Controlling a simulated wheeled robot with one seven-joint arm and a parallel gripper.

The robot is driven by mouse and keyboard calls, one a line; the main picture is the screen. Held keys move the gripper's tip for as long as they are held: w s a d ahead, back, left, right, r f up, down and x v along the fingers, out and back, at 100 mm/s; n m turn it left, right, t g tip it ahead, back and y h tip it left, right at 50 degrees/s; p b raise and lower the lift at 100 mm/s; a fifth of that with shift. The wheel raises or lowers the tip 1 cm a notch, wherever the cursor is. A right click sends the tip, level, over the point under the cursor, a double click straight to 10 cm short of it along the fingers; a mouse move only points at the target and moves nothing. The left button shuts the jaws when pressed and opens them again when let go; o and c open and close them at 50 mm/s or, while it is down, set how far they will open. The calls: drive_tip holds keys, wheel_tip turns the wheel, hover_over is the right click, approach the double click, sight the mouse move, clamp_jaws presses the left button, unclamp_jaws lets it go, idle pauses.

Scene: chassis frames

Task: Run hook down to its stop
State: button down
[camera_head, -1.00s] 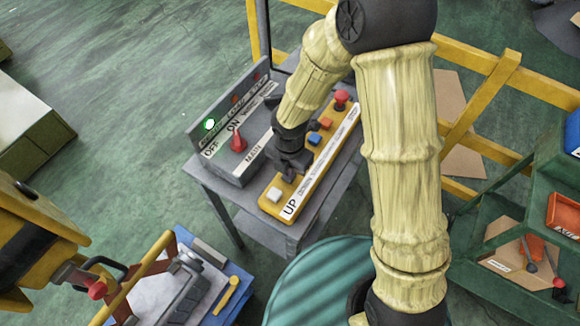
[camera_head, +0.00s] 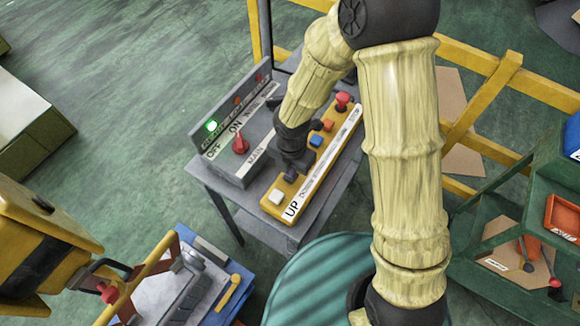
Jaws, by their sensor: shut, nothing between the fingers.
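My gripper (camera_head: 290,175) is shut and empty, pointing down over the yellow button pendant (camera_head: 276,211) between its white button (camera_head: 277,197) and blue button (camera_head: 316,141). It covers that part of the pendant, so I cannot tell whether it touches or presses a button there. The yellow hoist block (camera_head: 45,225) hangs at the lower left, cut by the frame edge. A dark hook-like part (camera_head: 105,266) and red knob (camera_head: 107,293) show near its lower end.
A grey MAIN switch box (camera_head: 225,166) with a red knob (camera_head: 240,143) and lit green lamp (camera_head: 212,126) stands left of the pendant. A red mushroom button (camera_head: 343,98) is at its far end. Yellow railing (camera_head: 497,75) and a green shelf (camera_head: 478,210) are on the right.

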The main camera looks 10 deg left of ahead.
wheel_tip(320, 180, up, 13)
drive_tip(key=p, duration=0.1)
drive_tip(key=shift+p, duration=0.3)
drive_tip(key=shift+w+f, duration=0.1)
drive_tip(key=shift+w, duration=0.05)
drive_tip(key=s+d+r+m+t, duration=0.1)
drive_tip(key=d+r+m, duration=0.1)
drive_tip(key=d+m, duration=0.9)
drive_tip(key=s+d+r+m+t, duration=0.1)
drive_tip(key=d+r+m, duration=0.1)
drive_tip(key=d+m, duration=0.9)
drive_tip(key=m, duration=0.9)
drive_tip(key=shift+d+t, duration=0.2)
drive_tip(key=shift+t, duration=0.1)
